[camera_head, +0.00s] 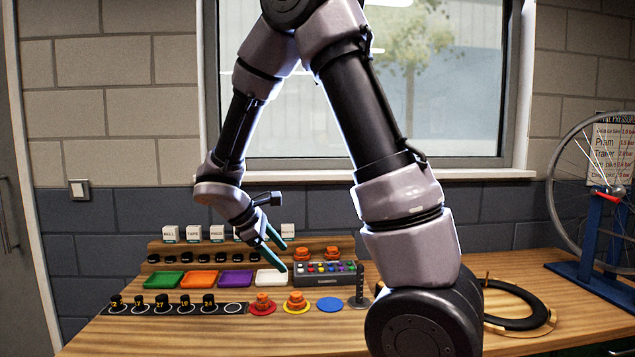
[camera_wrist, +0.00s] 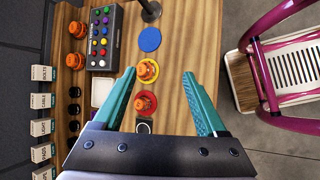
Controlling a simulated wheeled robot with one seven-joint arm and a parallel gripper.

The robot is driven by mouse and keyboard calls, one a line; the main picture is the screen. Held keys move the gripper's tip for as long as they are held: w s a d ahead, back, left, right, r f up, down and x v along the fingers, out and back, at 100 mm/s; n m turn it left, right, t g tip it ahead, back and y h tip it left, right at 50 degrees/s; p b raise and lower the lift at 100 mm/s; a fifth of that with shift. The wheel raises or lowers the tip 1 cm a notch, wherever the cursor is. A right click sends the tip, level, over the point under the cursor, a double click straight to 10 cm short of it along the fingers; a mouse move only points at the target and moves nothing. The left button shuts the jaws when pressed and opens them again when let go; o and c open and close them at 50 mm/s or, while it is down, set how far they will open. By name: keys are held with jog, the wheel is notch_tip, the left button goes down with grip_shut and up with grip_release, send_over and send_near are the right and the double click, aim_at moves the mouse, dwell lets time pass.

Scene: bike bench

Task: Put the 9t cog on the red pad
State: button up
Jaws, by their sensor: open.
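The red pad (camera_head: 254,310) lies on the bench with an orange knobbed piece on it; it also shows in the wrist view (camera_wrist: 145,115). A yellow pad (camera_head: 296,311) beside it bears a similar orange piece (camera_head: 296,298). A row of black pieces (camera_head: 160,301) with number marks stands left of the red pad. The marks are too small to read surely, so I cannot tell which is the 9t cog. My gripper (camera_head: 283,258) is open and empty above the bench; in the wrist view its teal fingers (camera_wrist: 157,77) spread either side of the red and yellow pads.
A blue pad (camera_head: 330,305) is bare. Green, orange, purple and white trays (camera_head: 270,277) stand behind, beside a grey box with coloured buttons (camera_head: 328,281). A black post (camera_head: 359,287) rises right of the blue pad. A tyre ring (camera_head: 515,305) lies at the right.

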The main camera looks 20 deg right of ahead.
jog(key=s+d+r+m+t+y, duration=0.2)
jog(key=s+r+m+y, duration=0.2)
jog(key=s+r+m, duration=0.4)
jog(key=s+d+r+m+t+y, duration=0.1)
jog(key=s+r+m+t+y, duration=0.2)
jog(key=s+r+m+y, duration=0.2)
jog(key=s+r+m, duration=0.3)
jog(key=r+m, duration=0.1)
jog(key=r, duration=0.3)
jog(key=shift+d, duration=0.4)
